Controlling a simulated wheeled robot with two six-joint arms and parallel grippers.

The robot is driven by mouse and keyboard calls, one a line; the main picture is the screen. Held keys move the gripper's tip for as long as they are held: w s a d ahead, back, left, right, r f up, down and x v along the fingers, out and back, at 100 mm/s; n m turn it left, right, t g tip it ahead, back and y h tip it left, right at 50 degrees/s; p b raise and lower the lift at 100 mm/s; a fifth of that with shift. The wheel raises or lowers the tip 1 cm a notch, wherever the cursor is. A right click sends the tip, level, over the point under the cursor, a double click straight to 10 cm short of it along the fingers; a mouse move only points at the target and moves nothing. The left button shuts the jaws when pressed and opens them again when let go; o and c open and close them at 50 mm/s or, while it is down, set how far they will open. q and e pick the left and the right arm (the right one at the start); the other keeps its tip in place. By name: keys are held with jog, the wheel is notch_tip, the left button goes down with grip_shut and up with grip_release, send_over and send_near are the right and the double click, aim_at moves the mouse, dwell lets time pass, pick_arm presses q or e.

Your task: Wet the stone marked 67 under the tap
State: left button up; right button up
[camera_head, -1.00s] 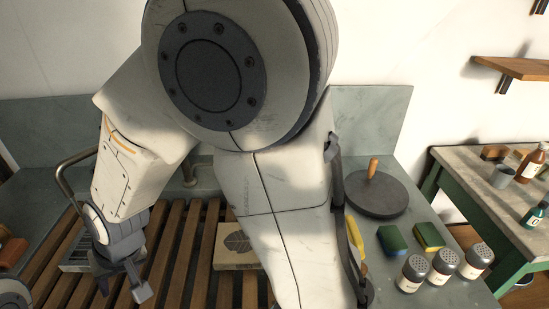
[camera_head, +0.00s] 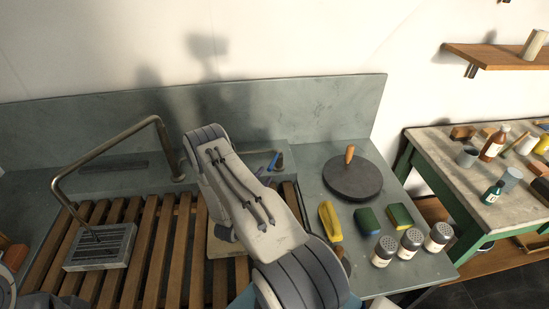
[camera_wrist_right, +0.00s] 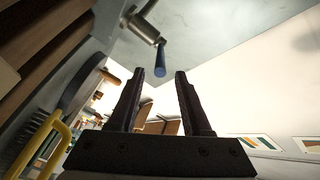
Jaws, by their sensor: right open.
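A second, tan stone (camera_head: 228,247) lies mostly hidden behind my right arm. No number is readable on either. A blue tap lever (camera_head: 279,160) stands at the back of the sink. In the right wrist view, my right gripper (camera_wrist_right: 160,74) is open and empty. The blue lever (camera_wrist_right: 161,58) lines up between its fingertips; I cannot tell whether it touches. My right arm hides most of this gripper in the head view. My left gripper is not in view.
Right of the sink are a dark round disc with a wooden knob (camera_head: 352,182), a yellow-handled brush (camera_head: 330,222), sponges (camera_head: 368,221) and shakers (camera_head: 411,241). A green table (camera_head: 440,168) with bottles stands farther right. Wooden slats (camera_head: 130,285) cover the sink.

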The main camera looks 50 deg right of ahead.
jog(key=p, duration=0.3)
send_near(280, 153)
jog(key=x, duration=0.4)
jog(key=shift+d+r, duration=0.1)
jog(key=shift+d, duration=0.2)
jog(key=shift+w+d, duration=0.2)
jog(key=shift+d, duration=0.2)
jog(key=shift+c, duration=0.2)
grip_shut()
dwell(0.4)
